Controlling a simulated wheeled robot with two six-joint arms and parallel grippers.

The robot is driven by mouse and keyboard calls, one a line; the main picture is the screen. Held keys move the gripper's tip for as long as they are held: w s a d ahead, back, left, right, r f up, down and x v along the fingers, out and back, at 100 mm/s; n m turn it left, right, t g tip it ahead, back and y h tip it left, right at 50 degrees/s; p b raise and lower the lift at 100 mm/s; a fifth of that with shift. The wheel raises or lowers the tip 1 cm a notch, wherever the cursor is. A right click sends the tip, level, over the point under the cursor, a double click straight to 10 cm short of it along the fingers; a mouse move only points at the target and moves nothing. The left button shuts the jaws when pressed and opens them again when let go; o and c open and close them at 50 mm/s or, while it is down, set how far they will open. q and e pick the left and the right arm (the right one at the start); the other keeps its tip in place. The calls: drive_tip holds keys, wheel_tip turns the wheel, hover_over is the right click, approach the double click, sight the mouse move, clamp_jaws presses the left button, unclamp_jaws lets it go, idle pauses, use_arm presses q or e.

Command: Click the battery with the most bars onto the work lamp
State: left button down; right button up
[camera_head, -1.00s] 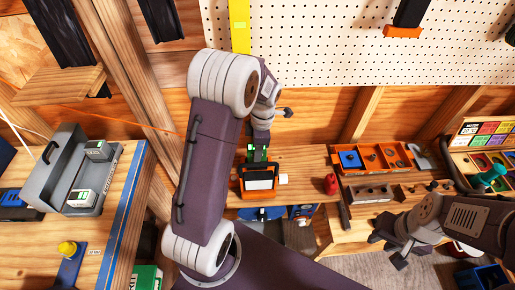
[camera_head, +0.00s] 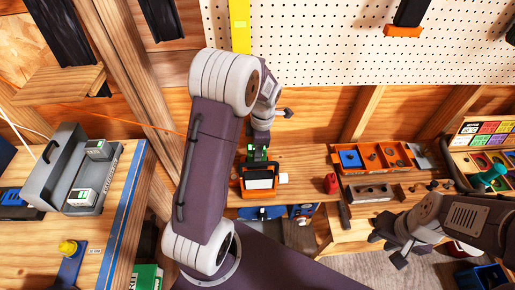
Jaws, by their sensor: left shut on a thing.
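The work lamp (camera_head: 260,178), with an orange frame and a pale panel, stands on the wooden bench at the centre. A battery with green on it (camera_head: 257,153) is at the lamp's top rear, just below my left gripper (camera_head: 260,140). My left gripper is shut on this battery; its fingers are small and partly hidden by my arm. I cannot tell whether the battery is seated on the lamp. Two more batteries, an upper one (camera_head: 98,149) and a lower one (camera_head: 82,197), sit in the grey charger (camera_head: 62,160) at left. My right gripper (camera_head: 388,243) is at lower right, apart from these things; its fingers are unclear.
An orange tray (camera_head: 375,157) with a blue insert lies right of the lamp, with a red object (camera_head: 331,183) between them. A grey block with holes (camera_head: 371,193) is on the bench. The pegboard (camera_head: 330,40) stands behind. A blue-edged table (camera_head: 125,195) is at left.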

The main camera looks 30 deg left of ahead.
use_arm(q)
drive_tip(key=shift+f+b, duration=0.3)
drive_tip(key=shift+f, duration=0.15)
drive_tip(key=c, duration=0.7)
unclamp_jaws()
drive_tip(key=r, duration=0.6)
drive_tip(key=d+r, duration=0.1)
drive_tip(key=r, duration=0.2)
drive_tip(key=shift+w, duration=0.25)
